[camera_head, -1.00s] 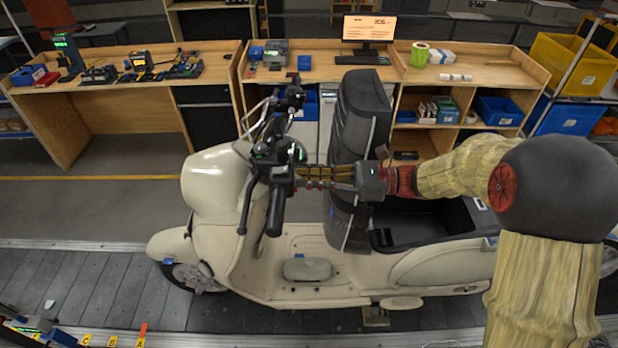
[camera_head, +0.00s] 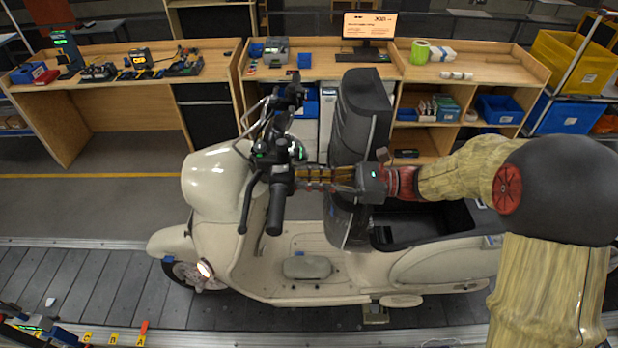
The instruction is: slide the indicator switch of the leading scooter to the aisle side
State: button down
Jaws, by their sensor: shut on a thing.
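The cream scooter (camera_head: 212,185) stands on the slat conveyor with its front to the left. Its handlebar runs from the far grip to the near black grip (camera_head: 276,210). The switch housing (camera_head: 280,160) sits at the inner end of the near grip, with small green lights on it. My gripper (camera_head: 298,176) reaches in from the right, and its fingers are shut at this housing. The indicator switch itself is too small and too covered by the fingers to make out, so I cannot tell its position.
The scooter's black seat (camera_head: 358,120) stands raised behind my gripper, close to the wrist. Wooden workbenches (camera_head: 215,62) with tools and a monitor (camera_head: 369,28) line the back. Bare conveyor slats (camera_head: 100,285) lie left of the front wheel. A tool cart edge shows at lower left.

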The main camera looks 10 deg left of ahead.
jog(key=c, duration=1.8)
grip_release()
jog(key=shift+s, duration=0.15)
jog(key=shift+c, duration=0.2)
jog(key=shift+d, duration=0.1)
jog(key=w+d, duration=0.2)
jog(key=d, duration=0.9)
jog(key=shift+w+d, duration=0.15)
jog(key=shift+d, duration=0.2)
jog(key=shift+f, duration=0.1)
